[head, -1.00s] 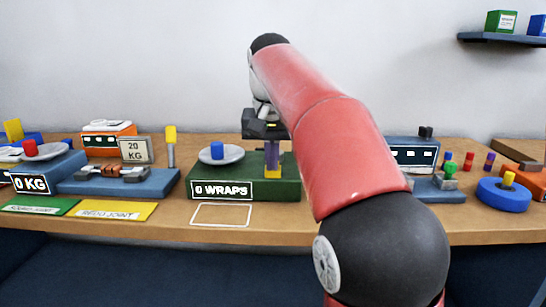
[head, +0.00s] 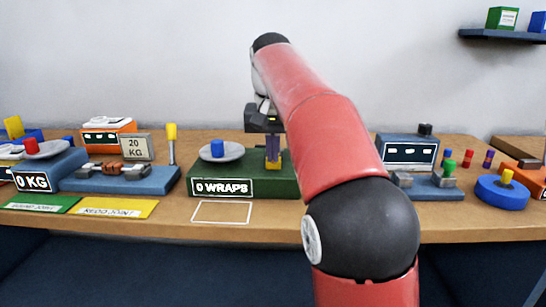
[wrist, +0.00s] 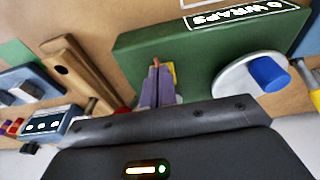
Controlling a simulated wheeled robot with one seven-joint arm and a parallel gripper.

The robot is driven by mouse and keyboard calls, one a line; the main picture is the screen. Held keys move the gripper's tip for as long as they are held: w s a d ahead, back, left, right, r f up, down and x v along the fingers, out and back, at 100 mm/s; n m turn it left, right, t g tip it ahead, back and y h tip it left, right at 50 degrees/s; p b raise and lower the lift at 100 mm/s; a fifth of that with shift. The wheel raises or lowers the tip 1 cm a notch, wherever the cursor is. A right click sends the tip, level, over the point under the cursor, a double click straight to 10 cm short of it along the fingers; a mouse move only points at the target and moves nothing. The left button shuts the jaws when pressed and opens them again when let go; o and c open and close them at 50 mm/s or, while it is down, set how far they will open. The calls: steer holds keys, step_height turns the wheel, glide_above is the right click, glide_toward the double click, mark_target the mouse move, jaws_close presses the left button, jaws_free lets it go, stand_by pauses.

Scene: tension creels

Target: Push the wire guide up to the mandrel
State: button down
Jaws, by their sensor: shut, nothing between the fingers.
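The green stand marked "0 WRAPS" (head: 222,188) holds a pale disc (head: 236,153) with a blue knob (head: 217,148). A small yellow part, seemingly the wire guide (wrist: 169,69), stands on the green base beside my fingers, with a copper-coloured tip (wrist: 155,62) close by. My gripper (head: 272,163) is shut, pointing down at the right part of the stand. In the wrist view its purple-grey fingers (wrist: 157,80) are together, in front of the yellow part and hiding some of it. I cannot tell whether they touch it. I cannot clearly identify the mandrel.
A blue stand with a clamp (head: 120,181) and a yellow-topped post (head: 171,143) are to the left. A blue box with a screen (head: 408,152) and a blue spool (head: 503,193) are to the right. A white outline (head: 222,212) marks clear table in front.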

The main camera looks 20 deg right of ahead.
steer(key=shift+s+a+b, duration=0.15)
steer(key=shift+s+b, duration=0.15)
steer(key=shift+s, duration=0.25)
steer(key=w+v, duration=0.1)
steer(key=v, duration=0.6)
steer(key=shift+p, duration=0.3)
steer(key=shift+w+d, duration=0.1)
steer(key=shift+d, duration=0.15)
